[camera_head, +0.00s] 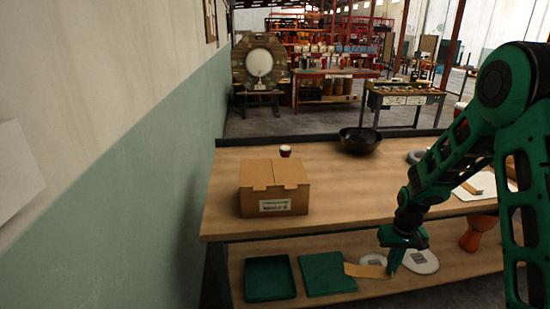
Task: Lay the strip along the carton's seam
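The brown carton (262,201) stands upright on the left part of the bench top, with a label on its front. Its top flaps are closed, and the seam (274,173) runs from front to back between them. My gripper (391,268) points down in front of the bench's front edge, to the right of the carton and lower in the picture. A tan strip (364,271) reaches left from my fingertips, and its right end appears pinched between them. The fingers are small here, and the grip itself is partly hidden.
The bench top (345,196) is clear right of the carton. A small dark red pot (285,150) and black bowl (360,141) stand behind. The lower shelf holds a green tray (270,278), green panel (327,274), white discs (421,261) and orange goblet drum (478,233). A wall (150,150) borders the left.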

